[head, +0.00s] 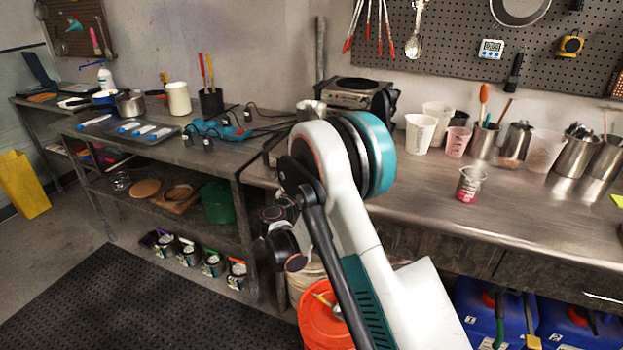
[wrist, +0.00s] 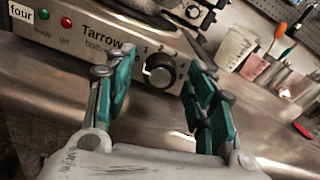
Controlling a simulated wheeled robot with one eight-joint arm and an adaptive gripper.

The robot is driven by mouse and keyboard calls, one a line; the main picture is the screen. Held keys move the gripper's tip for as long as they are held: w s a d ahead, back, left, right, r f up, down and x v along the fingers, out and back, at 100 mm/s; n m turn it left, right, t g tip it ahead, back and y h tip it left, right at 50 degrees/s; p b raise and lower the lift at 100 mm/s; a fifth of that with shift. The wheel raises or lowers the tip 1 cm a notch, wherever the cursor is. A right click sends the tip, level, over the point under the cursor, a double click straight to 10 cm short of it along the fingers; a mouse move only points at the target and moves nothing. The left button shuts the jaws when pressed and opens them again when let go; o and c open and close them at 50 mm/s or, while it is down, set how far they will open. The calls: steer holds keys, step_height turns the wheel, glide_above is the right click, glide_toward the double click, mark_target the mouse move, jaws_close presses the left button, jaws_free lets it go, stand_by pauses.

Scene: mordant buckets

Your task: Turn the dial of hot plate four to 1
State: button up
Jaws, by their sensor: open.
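Hot plate four (wrist: 95,32) has a metal front panel, tilted in the wrist view, with a white "four" label (wrist: 21,13) at its left end. Its round dark dial (wrist: 160,71) with a pale ring sits right of the "Tarrow" lettering; numbers including 1 and 2 show above it. The dial's pointer is too small to read. My gripper (wrist: 158,82) is open, its teal-padded fingers on either side of the dial in the picture. I see no contact with it. In the head view my arm hides the gripper and the dial.
Another hot plate (head: 352,88) stands at the back of the metal bench (head: 440,195). White cups (head: 420,132) and metal beakers (head: 515,140) stand to its right. A small red-marked beaker (head: 469,184) stands nearer. Bare bench top lies in front of them.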

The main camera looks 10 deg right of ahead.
steer(key=shift+w+d, duration=0.2)
steer(key=shift+w, duration=0.1)
steer(key=shift+c, duration=0.5)
steer(key=c, duration=1)
steer(key=shift+o, duration=0.2)
steer(key=shift+m, duration=0.3)
steer(key=shift+s+m, duration=0.1)
steer(key=shift+m, duration=3)
steer(key=o, duration=1.1)
steer(key=shift+c, duration=0.2)
